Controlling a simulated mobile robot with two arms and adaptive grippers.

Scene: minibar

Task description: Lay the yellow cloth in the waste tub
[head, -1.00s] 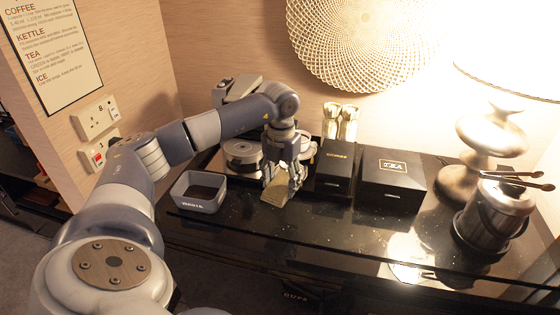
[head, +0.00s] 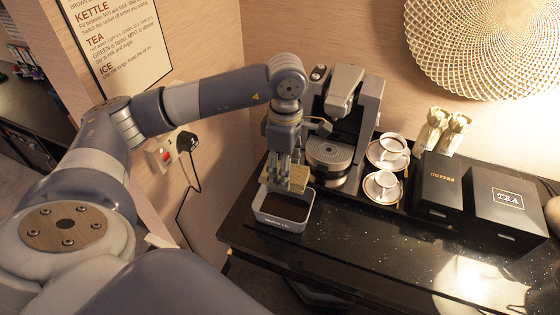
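The yellow cloth (head: 297,179) is held in my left gripper (head: 285,180), which points down with its fingers around it. The cloth hangs over the back part of the waste tub and hides part of its rim. The waste tub (head: 284,224) is a small grey open box with a dark inside, standing on the black counter's left end below the gripper. Whether the cloth touches the tub is hard to tell. My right gripper is not in view.
A coffee machine (head: 345,95) stands close behind the tub. Two cups on saucers (head: 384,200) are right of it, with a coffee box (head: 436,190) and a tea box (head: 508,205) beyond. The counter (head: 400,255) is clear in front.

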